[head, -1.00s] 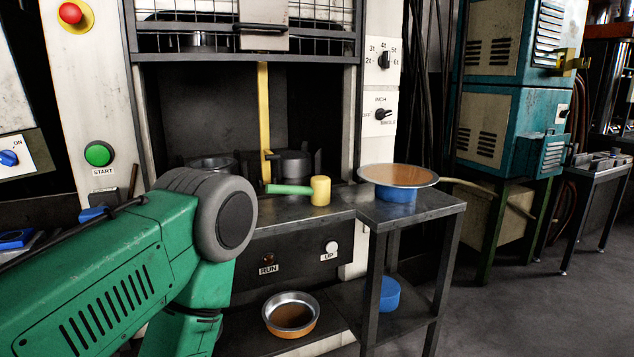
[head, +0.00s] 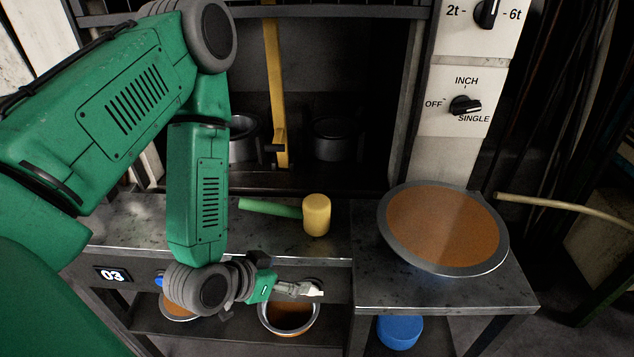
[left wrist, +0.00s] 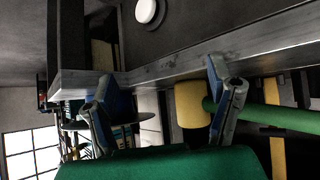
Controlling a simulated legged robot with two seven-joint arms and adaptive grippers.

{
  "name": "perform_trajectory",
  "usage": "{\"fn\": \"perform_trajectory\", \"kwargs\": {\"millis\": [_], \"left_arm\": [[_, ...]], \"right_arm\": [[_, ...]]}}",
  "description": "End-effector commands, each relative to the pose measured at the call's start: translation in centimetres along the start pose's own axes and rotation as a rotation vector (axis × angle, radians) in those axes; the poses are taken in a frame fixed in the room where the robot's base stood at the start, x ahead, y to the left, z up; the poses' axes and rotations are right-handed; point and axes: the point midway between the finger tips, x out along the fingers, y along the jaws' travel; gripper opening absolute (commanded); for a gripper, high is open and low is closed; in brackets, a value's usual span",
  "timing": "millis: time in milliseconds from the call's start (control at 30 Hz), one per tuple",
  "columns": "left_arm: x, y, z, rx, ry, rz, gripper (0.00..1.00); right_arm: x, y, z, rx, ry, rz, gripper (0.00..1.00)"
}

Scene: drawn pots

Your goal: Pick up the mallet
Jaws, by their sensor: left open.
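The mallet (head: 316,215) has a yellow head and a green handle. It lies on the grey metal bench (head: 180,225) in front of the press, its handle pointing left and its head to the right. My left gripper (head: 306,289) is open and empty. In the head view it shows in front of the bench's front edge, below the mallet. In the left wrist view, the two blue-grey fingers of my left gripper (left wrist: 160,82) are spread. There the mallet head (left wrist: 190,104) shows beyond and between them, with one finger overlapping the handle. My right gripper is out of view.
A wide brown-filled pan (head: 443,228) sits on the side stand (head: 440,293) to the right. Another pan (head: 290,318) rests on the lower shelf, near a blue pot (head: 399,332). A yellow upright bar (head: 276,100) stands behind the mallet.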

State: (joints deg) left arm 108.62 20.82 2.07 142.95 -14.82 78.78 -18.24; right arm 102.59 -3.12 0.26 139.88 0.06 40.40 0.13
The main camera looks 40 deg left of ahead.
Motion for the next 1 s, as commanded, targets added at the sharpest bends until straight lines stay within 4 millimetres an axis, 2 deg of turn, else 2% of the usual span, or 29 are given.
{"fn": "perform_trajectory", "kwargs": {"millis": [33, 100, 200, 333, 600, 767, 1000], "left_arm": [[-1.6, -0.8, -4.1, -0.004, 0.112, -0.023, 0.75], [-2.7, -1.4, -7.3, 0.002, 0.220, -0.049, 0.75], [-3.6, -1.9, -9.8, 0.009, 0.309, -0.076, 0.75], [-3.0, -2.0, -10.8, 0.017, 0.346, -0.088, 0.75], [-0.5, -1.9, -11.3, 0.019, 0.345, -0.087, 0.75], [2.1, -2.4, -12.2, 0.017, 0.344, -0.087, 0.75], [4.2, -2.7, -13.4, 0.015, 0.339, -0.087, 0.75]], "right_arm": [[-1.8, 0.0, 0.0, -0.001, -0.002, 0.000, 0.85], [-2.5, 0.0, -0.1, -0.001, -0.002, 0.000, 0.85], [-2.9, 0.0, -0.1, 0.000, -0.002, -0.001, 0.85], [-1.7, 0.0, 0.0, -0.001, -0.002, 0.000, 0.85], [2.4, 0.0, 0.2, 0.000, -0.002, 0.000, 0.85], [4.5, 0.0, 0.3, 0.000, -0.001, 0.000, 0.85], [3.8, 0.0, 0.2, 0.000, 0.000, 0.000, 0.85]]}}
